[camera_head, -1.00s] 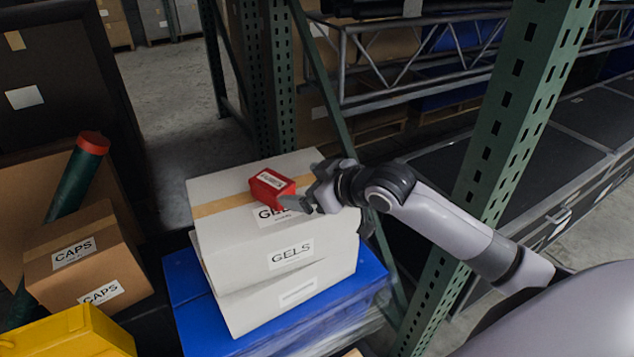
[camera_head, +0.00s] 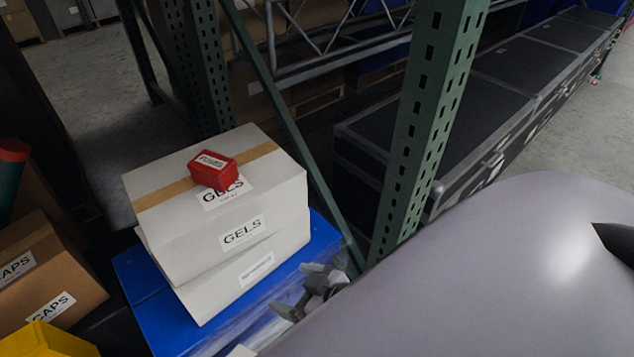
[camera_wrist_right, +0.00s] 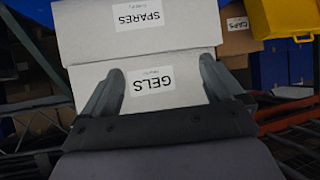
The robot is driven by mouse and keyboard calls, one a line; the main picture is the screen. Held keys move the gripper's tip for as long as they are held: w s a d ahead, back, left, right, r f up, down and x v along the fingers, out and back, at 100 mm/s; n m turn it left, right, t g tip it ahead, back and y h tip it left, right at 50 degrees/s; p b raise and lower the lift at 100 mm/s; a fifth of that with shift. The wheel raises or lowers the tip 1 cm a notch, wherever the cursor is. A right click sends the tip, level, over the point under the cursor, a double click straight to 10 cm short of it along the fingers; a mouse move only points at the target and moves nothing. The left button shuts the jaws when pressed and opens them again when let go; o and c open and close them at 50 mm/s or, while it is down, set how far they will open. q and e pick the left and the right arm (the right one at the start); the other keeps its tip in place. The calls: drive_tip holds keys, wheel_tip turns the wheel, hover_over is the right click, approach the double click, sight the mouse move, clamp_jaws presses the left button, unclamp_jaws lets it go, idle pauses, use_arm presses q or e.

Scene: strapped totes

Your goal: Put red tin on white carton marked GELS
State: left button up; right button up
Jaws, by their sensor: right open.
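The red tin (camera_head: 214,170) rests on top of the white carton marked GELS (camera_head: 270,215), on its tan tape strip and partly over the top label. My right gripper (camera_head: 297,292) is open and empty, low in front of the carton and to its right, apart from the tin. In the right wrist view the open fingers (camera_wrist_right: 160,82) point towards a white carton face labelled GELS (camera_wrist_right: 187,88). The tin is not visible there. My left gripper is in neither current view.
Another white carton (camera_head: 205,308) lies under the GELS carton, on a blue base (camera_head: 135,270). Brown CAPS boxes (camera_head: 40,265) and a yellow bin (camera_head: 45,343) stand at left. A green rack post (camera_head: 425,110) rises to the right of the cartons.

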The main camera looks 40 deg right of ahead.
drive_tip(key=s+f+h, duration=0.1)
drive_tip(key=s+f, duration=0.3)
drive_tip(key=s, duration=0.2)
drive_tip(key=shift+s+m+g, duration=0.35)
drive_tip(key=shift+m+g, duration=0.05)
wheel_tip(320, 180, up, 4)
drive_tip(key=p, duration=0.4)
drive_tip(key=shift+r, duration=0.2)
